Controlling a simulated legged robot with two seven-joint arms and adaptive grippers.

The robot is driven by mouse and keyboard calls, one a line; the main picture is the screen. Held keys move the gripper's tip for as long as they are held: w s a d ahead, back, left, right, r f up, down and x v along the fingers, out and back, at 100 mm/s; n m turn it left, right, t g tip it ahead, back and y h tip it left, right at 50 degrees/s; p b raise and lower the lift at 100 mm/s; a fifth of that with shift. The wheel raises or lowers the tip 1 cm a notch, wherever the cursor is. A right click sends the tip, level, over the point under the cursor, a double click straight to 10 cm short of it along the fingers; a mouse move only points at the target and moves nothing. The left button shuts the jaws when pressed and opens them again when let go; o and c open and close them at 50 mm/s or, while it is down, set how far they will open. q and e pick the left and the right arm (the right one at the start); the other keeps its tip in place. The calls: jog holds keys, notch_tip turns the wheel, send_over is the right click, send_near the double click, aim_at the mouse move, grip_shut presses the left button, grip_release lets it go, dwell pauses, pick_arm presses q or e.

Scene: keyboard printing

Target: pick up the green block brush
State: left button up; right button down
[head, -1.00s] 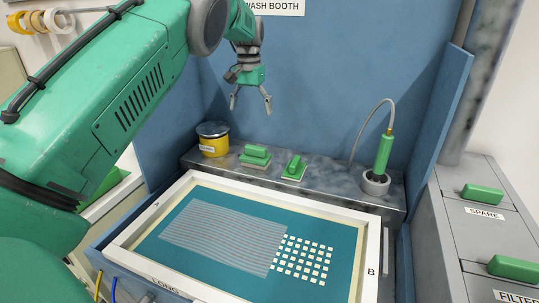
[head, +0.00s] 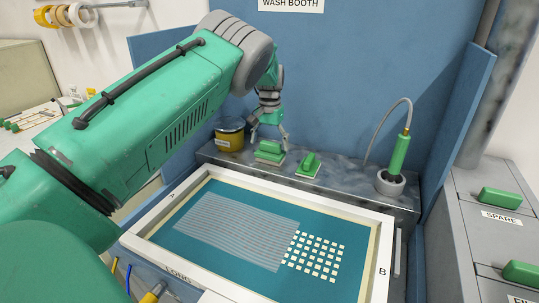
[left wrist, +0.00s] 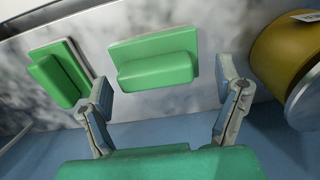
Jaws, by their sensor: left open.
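Two green brushes on pale bases rest on the grey ledge behind the screen frame. The left brush (head: 270,148) has a wide block-shaped top; it shows in the middle of the left wrist view (left wrist: 155,62). The right brush (head: 309,163) has a narrower handle and shows at the left of the wrist view (left wrist: 58,75). My left gripper (head: 269,138) is open and empty, just above and behind the left brush. In the wrist view its fingers (left wrist: 166,95) stand apart, with that brush ahead between them. My right gripper is not in view.
A yellow can (head: 230,134) stands left of the left brush, close to my gripper. A green spray wand (head: 399,153) stands in a holder at the ledge's right. The white-framed screen (head: 150,238) lies in front. A blue booth wall (head: 345,70) rises behind.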

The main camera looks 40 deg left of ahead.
aim_at(270, 143)
pick_arm(q)
jog(key=shift+d+f, duration=0.2)
jog(key=shift+f, duration=0.05)
jog(key=shift+d, duration=0.25)
jog(key=shift+a, duration=0.2)
jog(key=c, duration=1.3)
jog(key=shift+o, duration=0.2)
jog(key=shift+s+a+f, duration=0.1)
jog(key=shift+a, duration=0.1)
notch_tip(270, 143, up, 10)
jog(key=shift+d+r, duration=0.1)
